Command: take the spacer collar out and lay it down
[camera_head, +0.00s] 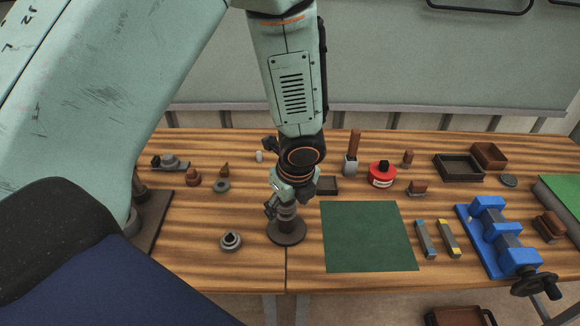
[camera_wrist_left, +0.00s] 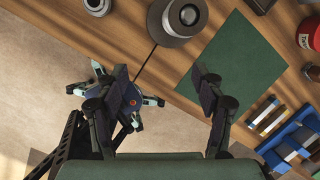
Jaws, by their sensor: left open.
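My left gripper (camera_head: 287,200) is open above a dark round base (camera_head: 287,233) with a grey cylindrical piece standing on it. In the left wrist view the gripper's two fingers (camera_wrist_left: 162,82) are apart with nothing between them, and the round base with its grey cylinder (camera_wrist_left: 180,20) lies beyond the tips. The gripper partly hides the cylinder in the head view. A small grey stepped ring part (camera_head: 231,241) stands on the wood to its left. I cannot tell which of these pieces is the spacer collar. My right gripper is not in view.
A bare green mat (camera_head: 368,237) lies right of the round base. Two small bars (camera_head: 425,239) and a blue vice (camera_head: 497,236) stand further right. A red tin (camera_head: 382,174), a dark tray (camera_head: 458,167) and several small parts stand behind. Bare wood shows at front left.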

